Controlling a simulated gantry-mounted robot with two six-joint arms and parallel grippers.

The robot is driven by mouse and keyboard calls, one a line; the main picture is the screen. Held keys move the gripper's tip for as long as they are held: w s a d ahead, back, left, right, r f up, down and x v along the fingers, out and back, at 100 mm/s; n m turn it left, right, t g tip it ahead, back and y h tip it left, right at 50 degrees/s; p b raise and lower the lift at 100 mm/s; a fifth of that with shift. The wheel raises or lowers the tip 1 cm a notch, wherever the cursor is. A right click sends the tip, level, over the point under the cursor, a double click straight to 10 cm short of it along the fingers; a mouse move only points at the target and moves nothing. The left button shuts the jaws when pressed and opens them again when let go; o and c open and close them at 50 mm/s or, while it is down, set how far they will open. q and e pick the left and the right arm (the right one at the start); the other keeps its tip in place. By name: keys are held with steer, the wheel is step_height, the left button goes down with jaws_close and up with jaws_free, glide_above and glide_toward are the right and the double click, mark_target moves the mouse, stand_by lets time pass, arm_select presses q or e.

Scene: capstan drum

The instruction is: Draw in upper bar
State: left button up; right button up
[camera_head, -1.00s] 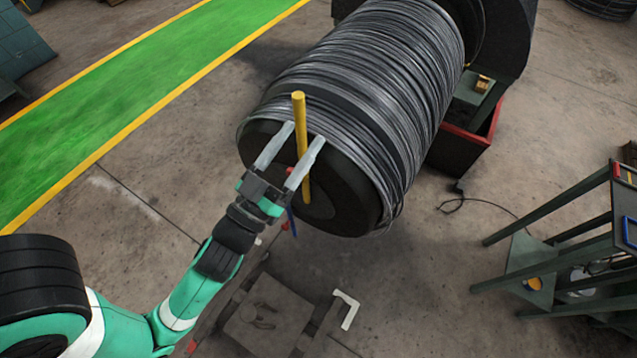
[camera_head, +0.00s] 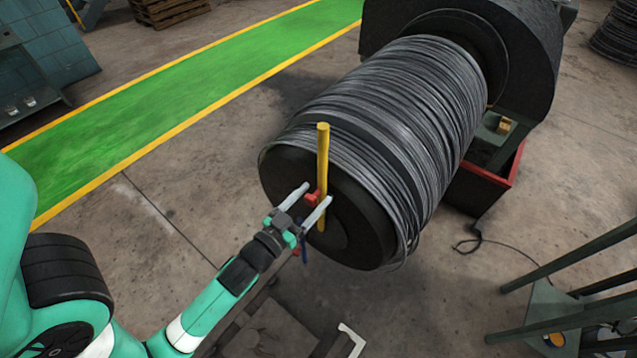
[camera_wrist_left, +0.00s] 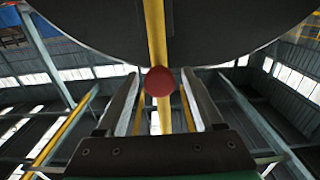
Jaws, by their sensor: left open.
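The capstan drum (camera_head: 385,135) is wound with dark wire, and its black end face (camera_head: 285,178) is toward me. A yellow bar (camera_head: 323,150) stands upright in front of that face. A red round-ended piece (camera_wrist_left: 159,81) sits in front of the yellow bar, and in the head view it shows as a red part (camera_head: 312,198). A blue piece (camera_head: 305,250) hangs lower. My left gripper (camera_head: 318,192) is open, with its fingers on either side of the red piece and bar in the wrist view. Contact cannot be told. My right gripper is out of view.
A dark housing (camera_head: 535,50) holds the drum's far end. A red-edged box (camera_head: 490,180) stands below it. A green metal stand (camera_head: 550,300) is at the lower right, and a cable (camera_head: 470,240) lies on the floor. The green walkway (camera_head: 180,110) at left is clear.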

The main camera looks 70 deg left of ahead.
arm_select(q)
steer(key=shift+x, duration=1.4)
steer(key=shift+f, duration=0.1)
steer(key=shift+c, duration=0.3)
jaws_close()
